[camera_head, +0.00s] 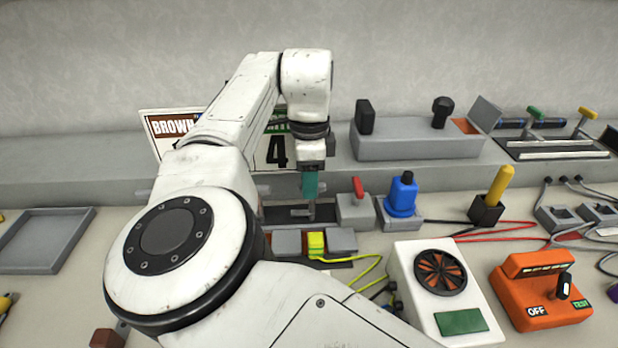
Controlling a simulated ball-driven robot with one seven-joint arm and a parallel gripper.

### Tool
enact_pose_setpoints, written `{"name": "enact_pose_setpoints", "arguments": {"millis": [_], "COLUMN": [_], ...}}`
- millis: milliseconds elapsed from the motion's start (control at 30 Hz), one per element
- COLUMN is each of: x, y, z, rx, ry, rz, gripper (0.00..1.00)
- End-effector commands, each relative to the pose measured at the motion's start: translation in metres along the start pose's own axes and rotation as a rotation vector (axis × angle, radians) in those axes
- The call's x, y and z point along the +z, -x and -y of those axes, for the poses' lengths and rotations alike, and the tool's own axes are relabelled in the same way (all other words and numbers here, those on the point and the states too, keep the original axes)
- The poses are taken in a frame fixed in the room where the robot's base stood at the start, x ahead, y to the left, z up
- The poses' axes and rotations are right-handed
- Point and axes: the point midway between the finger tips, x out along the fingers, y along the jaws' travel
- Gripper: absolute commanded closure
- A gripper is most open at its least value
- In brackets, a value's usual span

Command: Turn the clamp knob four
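My gripper (310,186) points straight down at the centre, its lower end teal. It is over a dark, low fixture (285,214) with a small grey upright part under the fingertips. Whether the fingers touch or grip that part is too small to tell. No clamp knob can be made out clearly; my arm and gripper cover part of this area. A sign (277,152) behind my arm shows "BROWN" and a large 4, partly hidden.
Right of the gripper stand a grey block with a red lever (358,188) and a blue knob (403,194). In front are a yellow-green block (316,243) with a cable, a white fan box (410,260) and an orange tester (540,295). An empty grey tray (20,268) lies left.

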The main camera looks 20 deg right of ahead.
Motion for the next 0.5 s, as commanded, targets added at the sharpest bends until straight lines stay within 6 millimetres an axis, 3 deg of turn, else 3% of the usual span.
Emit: {"name": "enact_pose_setpoints", "arguments": {"millis": [367,500], "x": [-0.0001,-0.0001], "y": [0.0002,0.0002], "z": [0.0000,0.0000], "rx": [0.000,0.000], "ry": [0.000,0.000], "rz": [0.000,0.000], "gripper": [1.00,1.00]}}
